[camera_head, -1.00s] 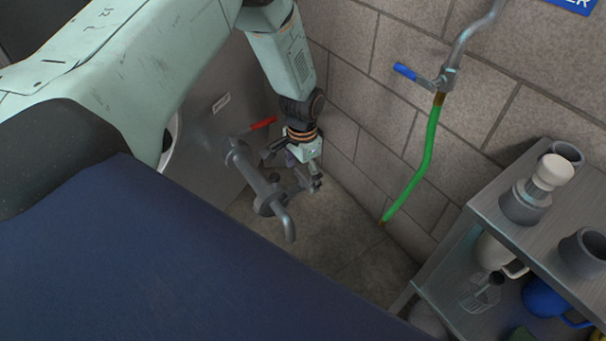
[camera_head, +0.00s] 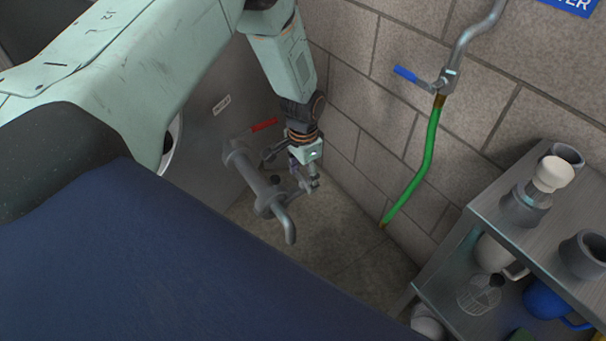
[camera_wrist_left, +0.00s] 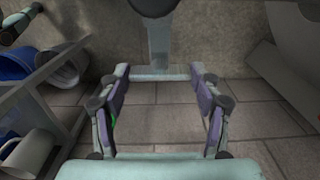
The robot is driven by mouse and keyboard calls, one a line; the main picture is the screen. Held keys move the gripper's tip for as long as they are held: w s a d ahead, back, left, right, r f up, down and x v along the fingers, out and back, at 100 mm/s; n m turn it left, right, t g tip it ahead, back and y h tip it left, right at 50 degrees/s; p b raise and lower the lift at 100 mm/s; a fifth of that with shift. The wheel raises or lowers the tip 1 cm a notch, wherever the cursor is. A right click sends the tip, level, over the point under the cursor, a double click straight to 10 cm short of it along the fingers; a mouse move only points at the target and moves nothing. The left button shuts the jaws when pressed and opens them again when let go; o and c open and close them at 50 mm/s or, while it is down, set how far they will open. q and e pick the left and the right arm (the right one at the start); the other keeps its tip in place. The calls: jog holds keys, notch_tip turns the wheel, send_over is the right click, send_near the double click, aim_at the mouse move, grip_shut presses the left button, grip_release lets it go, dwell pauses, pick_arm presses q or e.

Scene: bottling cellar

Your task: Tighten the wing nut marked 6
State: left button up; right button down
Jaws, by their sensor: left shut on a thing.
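A grey metal pipe fitting (camera_head: 262,190) with a downturned spout stands out from the steel tank. My left gripper (camera_head: 304,178) reaches down beside its far side, near the spout end. In the left wrist view a pale crossbar, which looks like the wing nut (camera_wrist_left: 160,73), lies across between my left fingertips at the end of a grey stem (camera_wrist_left: 159,42). The fingers press on its two ends, so the gripper is shut on it. No number can be read on it. In the head view the nut is mostly hidden by the gripper. My right gripper is not in view.
A red lever (camera_head: 264,126) sits close to the gripper, at the tank (camera_head: 216,135). A green hose (camera_head: 427,160) hangs from a blue-handled valve (camera_head: 406,73) on the brick wall. A metal shelf (camera_head: 487,209) with jugs and cups stands at right. The floor below is clear.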

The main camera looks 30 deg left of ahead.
pick_arm(q)
jog(key=m, duration=0.3)
jog(key=shift+m+p, duration=0.3)
jog(key=shift+m, duration=0.1)
jog(key=m, duration=0.4)
jog(key=shift+m, duration=0.3)
jog(key=m, duration=0.4)
jog(key=m+b, duration=0.1)
jog(key=m, duration=0.4)
jog(key=shift+m, duration=0.4)
jog(key=o, duration=1.2)
jog(key=shift+c, duration=0.2)
